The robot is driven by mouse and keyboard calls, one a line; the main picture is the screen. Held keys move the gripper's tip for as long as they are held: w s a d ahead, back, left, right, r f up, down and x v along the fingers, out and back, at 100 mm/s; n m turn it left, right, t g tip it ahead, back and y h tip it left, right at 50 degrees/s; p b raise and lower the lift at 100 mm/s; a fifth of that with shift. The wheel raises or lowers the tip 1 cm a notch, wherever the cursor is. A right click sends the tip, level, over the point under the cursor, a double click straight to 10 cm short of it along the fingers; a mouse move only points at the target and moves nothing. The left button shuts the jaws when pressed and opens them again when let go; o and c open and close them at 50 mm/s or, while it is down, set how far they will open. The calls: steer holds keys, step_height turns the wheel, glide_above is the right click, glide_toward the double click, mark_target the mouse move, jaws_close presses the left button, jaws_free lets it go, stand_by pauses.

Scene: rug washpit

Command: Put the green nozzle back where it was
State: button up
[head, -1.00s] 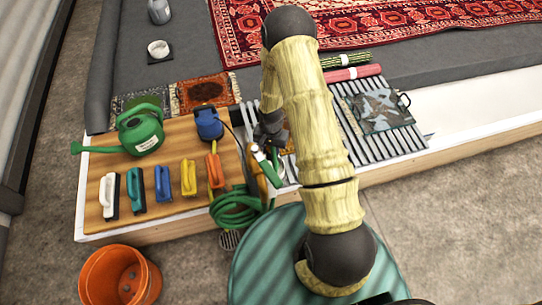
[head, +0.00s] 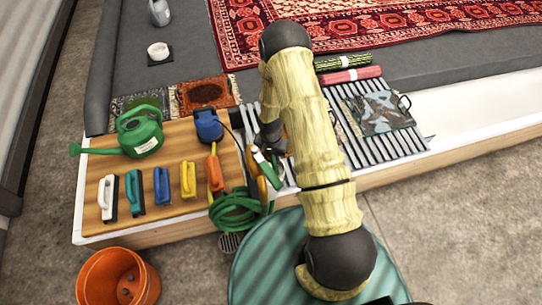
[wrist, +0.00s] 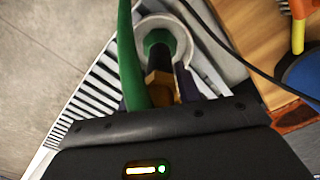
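The green nozzle (wrist: 158,42) shows in the wrist view with its green end inside a pale grey ring holder (wrist: 180,28). A brass-coloured part lies below it, towards my gripper. A green hose (wrist: 130,50) runs down beside the ring. In the head view the hose lies coiled (head: 236,212) at the board's front edge. My gripper (head: 262,168) is low beside the coil and partly behind my arm. In the wrist view dark purple finger parts flank the brass part, but the hose and palm hide the contact. I cannot tell whether they grip it.
Left of my gripper, a wooden board (head: 150,170) holds a green watering can (head: 140,132), several brushes and a blue device (head: 208,125) with a black cable. A slatted grate (head: 375,135) lies right.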

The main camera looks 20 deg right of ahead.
steer(key=o, duration=0.3)
steer(key=shift+r, duration=0.15)
step_height(320, 180, up, 12)
steer(key=p, duration=0.3)
stand_by(0.6)
steer(key=shift+r, duration=0.35)
steer(key=s+r+n+t, duration=0.1)
steer(key=s+r+n, duration=0.2)
steer(key=s+r, duration=0.4)
steer(key=s+r+n+t, duration=0.1)
steer(key=s+r+n, duration=0.2)
steer(key=s+r, duration=0.4)
step_height(320, 180, up, 9)
steer(key=shift+f+t, duration=0.2)
steer(key=shift+t, duration=0.1)
